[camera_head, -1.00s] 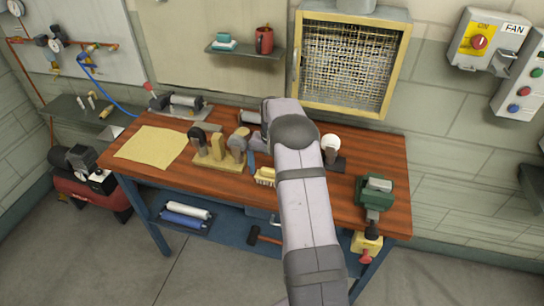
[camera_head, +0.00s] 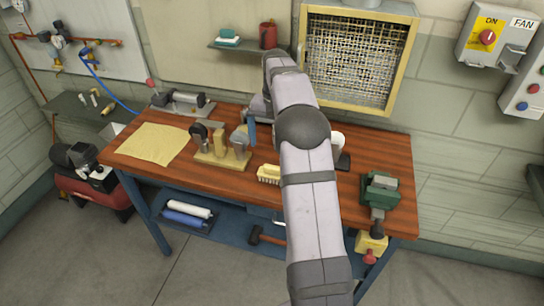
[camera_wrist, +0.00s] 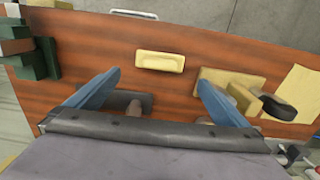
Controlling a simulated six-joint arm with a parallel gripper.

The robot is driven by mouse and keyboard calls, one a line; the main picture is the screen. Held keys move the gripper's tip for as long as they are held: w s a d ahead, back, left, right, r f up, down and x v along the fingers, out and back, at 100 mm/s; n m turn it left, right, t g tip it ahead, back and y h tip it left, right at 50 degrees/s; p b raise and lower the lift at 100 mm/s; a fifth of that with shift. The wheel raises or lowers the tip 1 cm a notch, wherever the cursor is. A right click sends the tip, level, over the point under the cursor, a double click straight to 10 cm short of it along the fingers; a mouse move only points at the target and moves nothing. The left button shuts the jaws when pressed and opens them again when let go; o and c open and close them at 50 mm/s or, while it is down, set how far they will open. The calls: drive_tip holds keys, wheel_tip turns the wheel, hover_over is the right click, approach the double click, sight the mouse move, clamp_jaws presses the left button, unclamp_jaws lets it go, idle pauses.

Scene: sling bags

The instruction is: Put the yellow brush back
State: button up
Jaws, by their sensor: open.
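The yellow brush (camera_head: 268,174) lies on the wooden bench top near its front edge, pale bristles showing below its yellow back. In the wrist view the brush (camera_wrist: 160,61) lies beyond the fingertips, between their lines and apart from them. My gripper (camera_wrist: 158,80) is open and empty, its two blue fingers spread wide. In the head view one blue finger (camera_head: 251,132) shows over the back of the bench, behind the brush; the arm hides the rest. A tan wooden holder (camera_head: 222,160) with upright tools stands left of the brush; it also shows in the wrist view (camera_wrist: 212,95).
A yellow cloth (camera_head: 153,145) lies at the bench's left. A green vise (camera_head: 380,190) stands at the right. A white round thing (camera_head: 337,142) on a dark base is partly behind my arm. A grey machine (camera_head: 183,103) stands at the back left. Bare wood surrounds the brush.

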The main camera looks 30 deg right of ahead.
drive_tip(key=s+a+n, duration=0.5)
drive_tip(key=s+a, duration=0.5)
drive_tip(key=a, duration=0.3)
drive_tip(key=s+a+f+n, duration=0.2)
drive_tip(key=s+a+f, duration=0.1)
drive_tip(key=s, duration=0.6)
drive_tip(key=s+a+f+n, duration=0.2)
drive_tip(key=s+a+f, duration=0.1)
drive_tip(key=s, duration=0.6)
drive_tip(key=shift+a, duration=0.55)
